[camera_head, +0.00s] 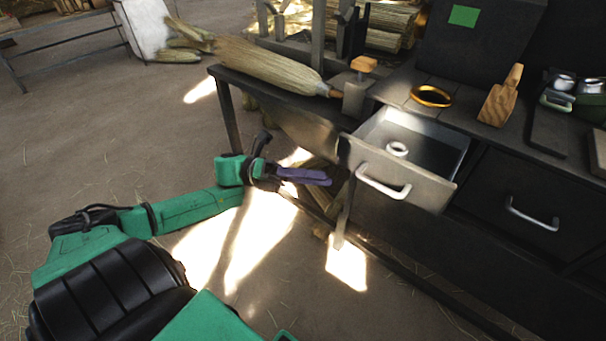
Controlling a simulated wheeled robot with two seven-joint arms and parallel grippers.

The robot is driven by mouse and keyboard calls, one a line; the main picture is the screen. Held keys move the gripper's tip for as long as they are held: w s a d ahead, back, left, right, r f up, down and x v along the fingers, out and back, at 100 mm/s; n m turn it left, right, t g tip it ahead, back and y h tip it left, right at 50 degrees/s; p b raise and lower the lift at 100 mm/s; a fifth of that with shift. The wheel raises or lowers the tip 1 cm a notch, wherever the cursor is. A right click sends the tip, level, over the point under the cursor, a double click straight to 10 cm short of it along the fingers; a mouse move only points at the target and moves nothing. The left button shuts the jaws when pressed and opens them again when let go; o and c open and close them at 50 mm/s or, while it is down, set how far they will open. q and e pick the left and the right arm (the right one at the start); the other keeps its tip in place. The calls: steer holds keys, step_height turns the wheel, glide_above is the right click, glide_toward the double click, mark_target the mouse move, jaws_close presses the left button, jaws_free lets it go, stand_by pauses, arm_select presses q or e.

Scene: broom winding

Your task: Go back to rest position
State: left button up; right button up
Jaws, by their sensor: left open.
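My left arm reaches in from the left, and my left gripper (300,175) is open beside the dark workbench (285,92). It is just left of the pulled-out drawer, and I see nothing held between its purple fingers. The open drawer (405,182) has a light front with a white handle, and a white ring-shaped object (397,149) lies inside it. My right gripper is not in view.
A broom-straw bundle (268,66) lies on the bench. A gold ring (431,96) and a wooden block (500,98) are farther right. A shut drawer (515,200) is beside the open one. The floor on the left is mostly clear.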

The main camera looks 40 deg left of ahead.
arm_select(q)
steer(key=v, duration=0.3)
stand_by(0.4)
